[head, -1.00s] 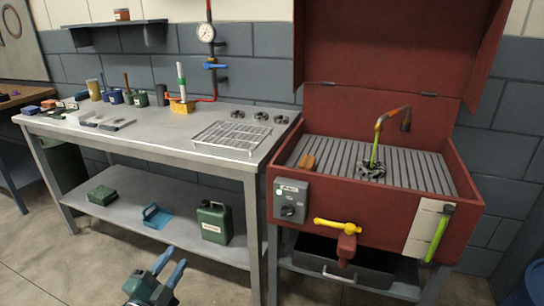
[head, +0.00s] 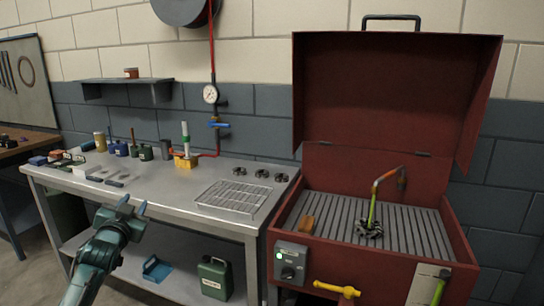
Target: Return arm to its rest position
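My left gripper (head: 133,207) shows at the lower left in the head view, raised in front of the grey workbench (head: 150,199). Its two blue-grey fingers point up and away, apart from each other, with nothing seen between them. My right gripper is out of the picture. A red parts washer (head: 400,261) stands at the right with its lid (head: 395,95) up.
A wire rack (head: 232,197) and several dark round parts (head: 262,174) sit on the bench. A green can (head: 214,278) and a blue item (head: 157,269) are on the lower shelf. A yellow valve handle (head: 337,289) juts from the washer.

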